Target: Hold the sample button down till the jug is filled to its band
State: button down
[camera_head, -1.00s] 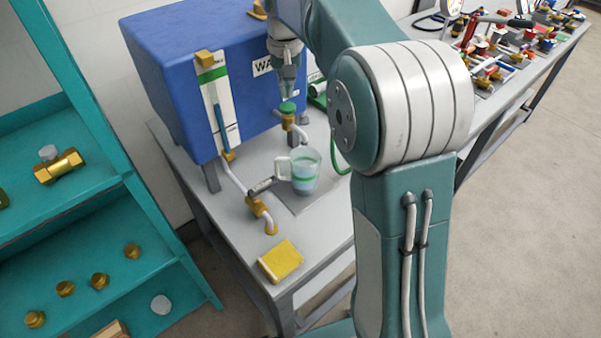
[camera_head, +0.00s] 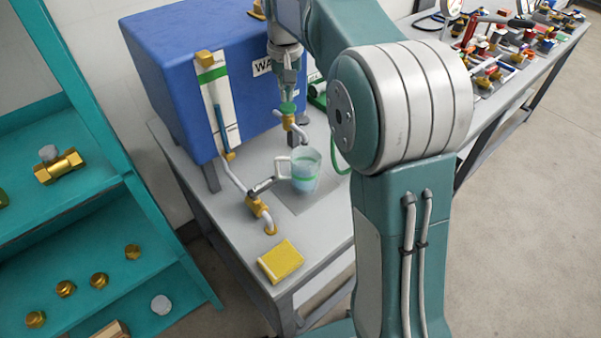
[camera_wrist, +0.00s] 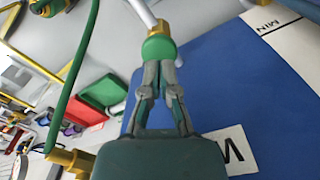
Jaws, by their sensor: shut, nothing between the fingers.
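The green sample button (camera_head: 288,108) sits on top of the brass sample valve (camera_head: 289,122) in front of the blue tank. My gripper (camera_head: 287,98) is shut and empty, pointing down with its tips at the button. In the wrist view the fingertips (camera_wrist: 158,66) meet the edge of the green button (camera_wrist: 158,48) and appear to touch it. The clear jug (camera_head: 306,168) stands upright on the bench below the valve spout, handle to the left. It holds pale blue liquid, with its surface close to the green band; the exact level is hard to tell.
The blue tank (camera_head: 180,80) with a sight gauge (camera_head: 217,105) stands behind. A grey-handled valve (camera_head: 258,205) and a yellow sponge or block (camera_head: 281,261) are on the bench front. A teal shelf (camera_head: 130,205) with brass fittings stands at left. A cluttered bench is at upper right.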

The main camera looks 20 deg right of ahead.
jog(key=shift+f, duration=1.15)
dwell(0.6)
dwell(1.7)
jog(key=shift+r, duration=1.6)
jog(key=shift+f, duration=1.45)
jog(key=shift+r, duration=1.45)
jog(key=shift+r, duration=2.55)
